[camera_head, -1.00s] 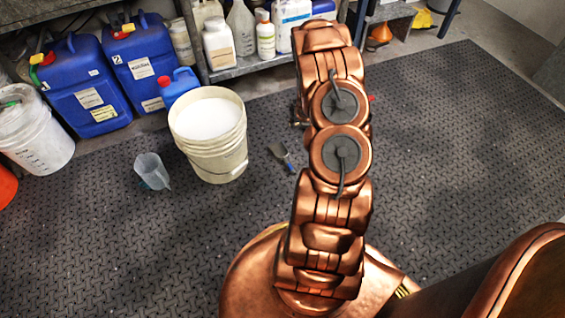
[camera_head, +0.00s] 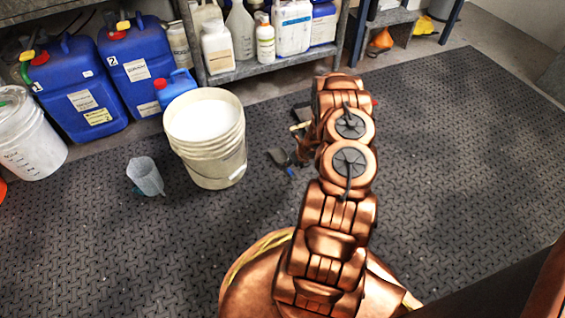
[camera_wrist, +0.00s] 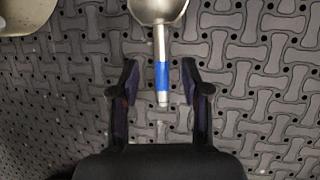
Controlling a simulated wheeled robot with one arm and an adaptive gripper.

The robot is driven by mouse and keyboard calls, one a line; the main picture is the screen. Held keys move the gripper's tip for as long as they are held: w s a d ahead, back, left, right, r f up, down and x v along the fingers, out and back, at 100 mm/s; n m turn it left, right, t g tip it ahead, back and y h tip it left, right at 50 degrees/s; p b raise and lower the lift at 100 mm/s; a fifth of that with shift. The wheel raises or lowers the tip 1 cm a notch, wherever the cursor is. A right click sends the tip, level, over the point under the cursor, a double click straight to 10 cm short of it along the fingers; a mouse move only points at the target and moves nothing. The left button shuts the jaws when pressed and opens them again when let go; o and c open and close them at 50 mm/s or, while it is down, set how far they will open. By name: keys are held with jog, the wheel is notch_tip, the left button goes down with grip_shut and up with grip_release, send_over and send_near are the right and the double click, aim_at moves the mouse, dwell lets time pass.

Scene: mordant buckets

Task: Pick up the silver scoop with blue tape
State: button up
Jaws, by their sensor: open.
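The silver scoop (camera_wrist: 158,10) lies on the dark patterned floor mat, seen at the top centre of the wrist view. Its handle points towards me, with a band of blue tape (camera_wrist: 162,75) near its end. My gripper (camera_wrist: 160,80) is open, with one finger on each side of the taped handle and a visible gap on both sides. I cannot tell the height of the fingers over the mat. In the head view the scoop (camera_head: 277,157) is small, to the right of the white bucket, beside my arm. My gripper is mostly hidden there.
The white bucket (camera_head: 207,160) stands close to the left of the scoop. A clear jug (camera_head: 146,176) is left of it. Blue canisters (camera_head: 75,90) and a shelf (camera_head: 270,66) with bottles line the back. The mat at right is clear.

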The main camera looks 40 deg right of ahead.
aim_at(289, 169)
jog(key=b+x, duration=0.1)
jog(key=x, duration=0.3)
jog(key=shift+s+b, duration=0.25)
jog(key=shift+b, duration=0.1)
jog(key=shift+w+d+f, duration=0.1)
jog(key=shift+w+f, duration=0.05)
jog(key=shift+f, duration=0.05)
jog(key=shift+f, duration=0.25)
jog(key=shift+c, duration=0.4)
grip_shut()
